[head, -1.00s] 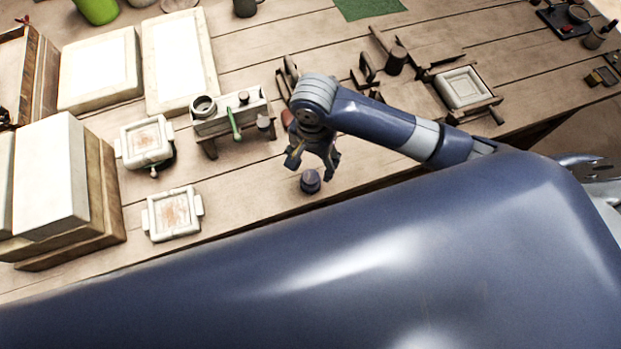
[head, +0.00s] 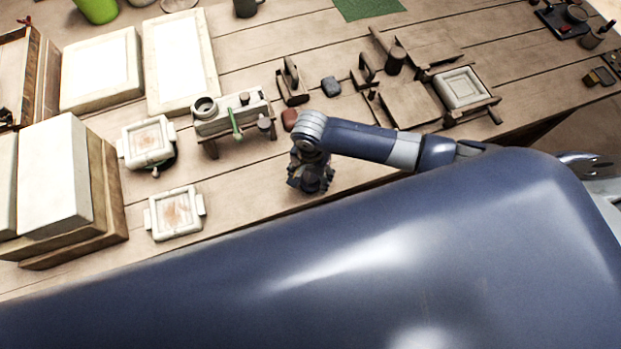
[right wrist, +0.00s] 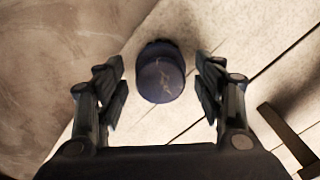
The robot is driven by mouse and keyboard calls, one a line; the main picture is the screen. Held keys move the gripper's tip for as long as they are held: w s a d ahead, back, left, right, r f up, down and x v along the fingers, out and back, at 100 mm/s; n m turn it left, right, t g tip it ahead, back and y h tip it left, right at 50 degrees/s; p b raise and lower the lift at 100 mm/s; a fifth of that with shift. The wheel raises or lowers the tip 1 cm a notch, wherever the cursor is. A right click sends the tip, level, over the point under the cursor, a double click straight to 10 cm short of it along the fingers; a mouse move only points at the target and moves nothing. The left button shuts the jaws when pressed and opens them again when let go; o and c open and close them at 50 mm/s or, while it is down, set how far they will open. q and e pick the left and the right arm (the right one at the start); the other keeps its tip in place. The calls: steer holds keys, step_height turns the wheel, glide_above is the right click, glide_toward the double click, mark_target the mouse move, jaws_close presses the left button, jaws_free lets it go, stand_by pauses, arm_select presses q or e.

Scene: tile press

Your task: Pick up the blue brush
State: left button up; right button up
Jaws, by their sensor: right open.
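The blue brush (right wrist: 161,78) shows in the right wrist view as a short, round, dark blue piece with a rounded top. It stands on the wooden table between the two open fingers of my right gripper (right wrist: 160,88), with a gap on each side. In the head view my right gripper (head: 309,183) points down near the table's front edge and hides most or all of the brush. My left gripper is not in view.
Two white square moulds (head: 175,213) (head: 147,143) lie to the left. A wooden stand with a green handle (head: 237,124) is behind left. A reddish block (head: 290,119) and a blue-grey block (head: 331,86) lie behind. Bare table lies left of the gripper.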

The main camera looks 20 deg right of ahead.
mark_target(310, 176)
steer(key=shift+c, duration=0.6)
steer(key=c, duration=1.1)
steer(key=shift+r, duration=0.1)
steer(key=shift+r, duration=0.45)
step_height(310, 176, up, 2)
steer(key=shift+r+b, duration=0.1)
steer(key=shift+b, duration=0.35)
steer(key=s, duration=0.5)
steer(key=s+d+r+b, duration=0.1)
steer(key=s, duration=0.4)
steer(key=s+b, duration=0.1)
steer(key=s, duration=0.5)
steer(key=shift+d+r, duration=0.4)
